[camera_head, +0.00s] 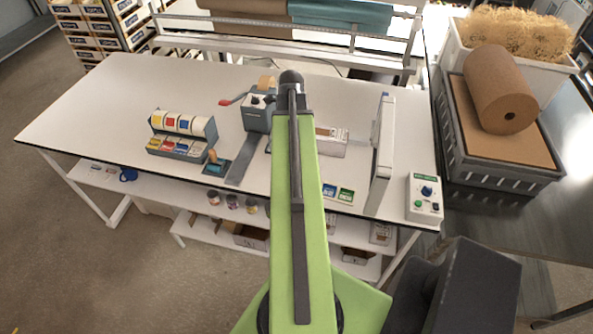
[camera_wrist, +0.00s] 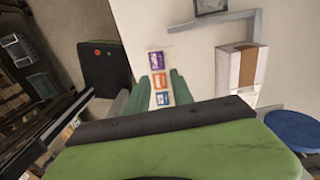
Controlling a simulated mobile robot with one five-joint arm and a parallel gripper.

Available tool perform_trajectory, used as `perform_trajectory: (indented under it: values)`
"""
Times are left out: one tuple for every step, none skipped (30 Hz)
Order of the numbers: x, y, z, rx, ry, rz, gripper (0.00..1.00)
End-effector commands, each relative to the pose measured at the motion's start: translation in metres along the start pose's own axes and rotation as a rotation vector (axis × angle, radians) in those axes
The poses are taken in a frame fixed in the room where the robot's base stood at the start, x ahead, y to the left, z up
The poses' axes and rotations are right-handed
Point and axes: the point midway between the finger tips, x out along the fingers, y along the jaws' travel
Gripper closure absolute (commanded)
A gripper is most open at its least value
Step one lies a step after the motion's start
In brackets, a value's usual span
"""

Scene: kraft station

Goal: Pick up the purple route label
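The purple route label (camera_wrist: 156,60) shows in the wrist view at the top of a short row on a pale strip. An orange label (camera_wrist: 160,80) and a blue label (camera_wrist: 162,99) lie below it in the picture. My gripper (camera_wrist: 160,76) has its two green fingers apart, one on each side of the row. The purple label is just beyond the fingertips in the picture. I see nothing held, and I cannot tell how high the fingers are above the labels. In the head view my green arm hides the gripper, and I cannot make out the purple label.
In the head view the white table (camera_head: 90,110) holds a tape dispenser rack (camera_head: 182,135), blue and green labels (camera_head: 338,192), an upright panel (camera_head: 382,150) and a control box (camera_head: 424,198). The wrist view shows a brown-and-white box (camera_wrist: 240,72) and a blue disc (camera_wrist: 297,130).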

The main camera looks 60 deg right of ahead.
Motion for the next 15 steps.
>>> perform_trajectory:
  values:
    - [-0.006,-0.004,-0.010,0.051,0.000,0.000,0.72]
    - [-0.006,-0.005,-0.014,0.075,0.000,0.000,0.72]
    - [-0.005,-0.006,-0.017,0.091,0.000,0.000,0.72]
    - [-0.005,-0.006,-0.018,0.098,0.000,0.000,0.72]
    - [-0.004,-0.006,-0.018,0.100,0.000,0.000,0.72]
    - [-0.003,-0.006,-0.017,0.099,0.000,0.000,0.72]
    - [-0.001,-0.006,-0.017,0.098,0.000,0.000,0.72]
    - [0.002,-0.006,-0.017,0.097,0.000,0.000,0.72]
    - [0.006,-0.006,-0.017,0.097,0.000,0.000,0.72]
    - [0.010,-0.006,-0.017,0.096,0.000,0.000,0.72]
    - [0.015,-0.006,-0.017,0.095,0.000,0.000,0.72]
    - [0.023,-0.006,-0.016,0.095,0.000,0.000,0.72]
    - [0.029,-0.006,-0.016,0.095,0.000,0.000,0.72]
    - [0.036,-0.006,-0.016,0.094,0.000,0.000,0.72]
    - [0.045,-0.006,-0.016,0.094,0.000,0.000,0.72]
